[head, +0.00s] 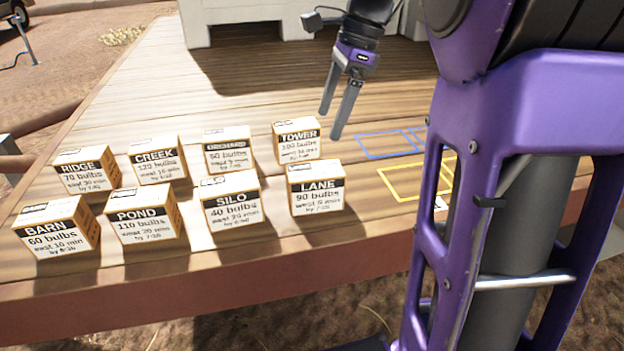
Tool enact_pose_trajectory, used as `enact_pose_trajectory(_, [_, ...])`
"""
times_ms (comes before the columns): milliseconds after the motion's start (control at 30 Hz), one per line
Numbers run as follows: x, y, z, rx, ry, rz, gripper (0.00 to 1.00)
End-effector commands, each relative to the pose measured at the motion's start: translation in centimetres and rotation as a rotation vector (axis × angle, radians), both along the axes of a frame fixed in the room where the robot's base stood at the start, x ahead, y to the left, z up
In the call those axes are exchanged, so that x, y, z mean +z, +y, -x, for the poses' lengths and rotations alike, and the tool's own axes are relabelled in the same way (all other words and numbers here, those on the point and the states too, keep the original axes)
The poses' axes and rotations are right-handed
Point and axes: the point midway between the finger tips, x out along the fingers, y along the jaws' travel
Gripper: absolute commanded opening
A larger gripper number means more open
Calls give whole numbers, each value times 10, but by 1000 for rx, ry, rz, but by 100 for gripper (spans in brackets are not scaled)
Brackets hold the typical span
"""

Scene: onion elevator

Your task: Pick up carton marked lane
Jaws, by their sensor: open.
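The carton marked LANE (317,193) stands upright at the right end of the front row on the wooden deck. Its label reads 90 bulbs, with smaller lines below. My gripper (340,124) is open and empty, pointing down, above and behind the LANE carton and just right of the TOWER carton (297,144). The gripper is apart from the LANE carton. The LANE carton's front, top and part of its right side show.
Front row: BARN (54,236), POND (140,220) and SILO (229,209). Back row: RIDGE (80,176), CREEK (155,164), ORCHARD (226,154) and TOWER. A yellow outline (384,175) and blue outlines (369,154) lie right of the cartons. The deck's front edge (250,262) drops to dirt.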

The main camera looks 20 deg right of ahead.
Motion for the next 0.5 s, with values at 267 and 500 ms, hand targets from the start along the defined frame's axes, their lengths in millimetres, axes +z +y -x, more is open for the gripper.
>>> enact_pose_trajectory(267, [-25, 5, -1, 14, 1, -11, 100])
enact_pose_trajectory(500, [-76, 21, -1, 14, 2, -11, 100])
